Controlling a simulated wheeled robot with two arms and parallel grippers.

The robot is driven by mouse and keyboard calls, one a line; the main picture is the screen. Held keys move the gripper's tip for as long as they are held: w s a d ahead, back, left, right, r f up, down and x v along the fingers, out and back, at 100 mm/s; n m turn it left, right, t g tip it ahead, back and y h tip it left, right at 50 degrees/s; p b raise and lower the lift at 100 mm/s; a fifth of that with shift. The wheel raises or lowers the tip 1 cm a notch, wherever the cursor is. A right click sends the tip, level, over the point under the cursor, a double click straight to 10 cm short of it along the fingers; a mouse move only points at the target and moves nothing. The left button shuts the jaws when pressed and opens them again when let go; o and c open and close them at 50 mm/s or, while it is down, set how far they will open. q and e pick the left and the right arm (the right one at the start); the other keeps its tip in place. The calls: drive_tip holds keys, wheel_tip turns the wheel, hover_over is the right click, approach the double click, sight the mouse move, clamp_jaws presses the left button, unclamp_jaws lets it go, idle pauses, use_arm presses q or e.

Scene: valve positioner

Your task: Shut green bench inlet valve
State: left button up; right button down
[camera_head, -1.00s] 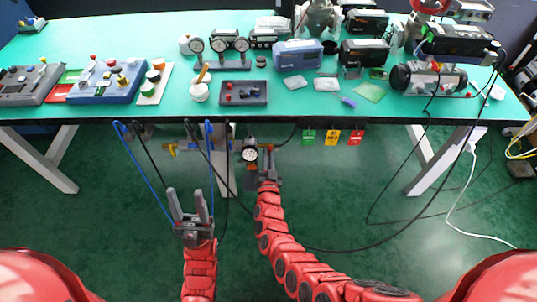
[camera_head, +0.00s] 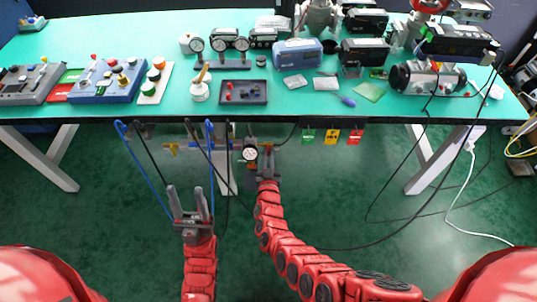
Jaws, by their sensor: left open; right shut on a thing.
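Under the front edge of the green bench (camera_head: 350,109) runs a pipe line with a yellow handle (camera_head: 171,148) at its left end. A round white dial gauge (camera_head: 250,153) sits on this line, right of the middle leg. My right gripper (camera_head: 267,170) is just right of and below the gauge, under the bench edge. It is shut on a small part there. The part is mostly hidden by the fingers, and I cannot tell which way any lever on it points. My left gripper (camera_head: 190,203) is open and empty, pointing up, below and left of the gauge.
Blue and black hoses (camera_head: 145,170) hang from the bench edge near my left gripper. Green, yellow and red tags (camera_head: 331,137) hang right of the gauge. A black cable (camera_head: 388,190) loops down at the right. Control boxes and instruments crowd the bench top.

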drive_tip(key=shift+f, duration=0.1)
drive_tip(key=c, duration=0.9)
unclamp_jaws()
drive_tip(key=shift+s, duration=0.1)
drive_tip(key=s, duration=1.7)
drive_tip(key=shift+s+b, duration=0.1)
drive_tip(key=shift+b, duration=0.25)
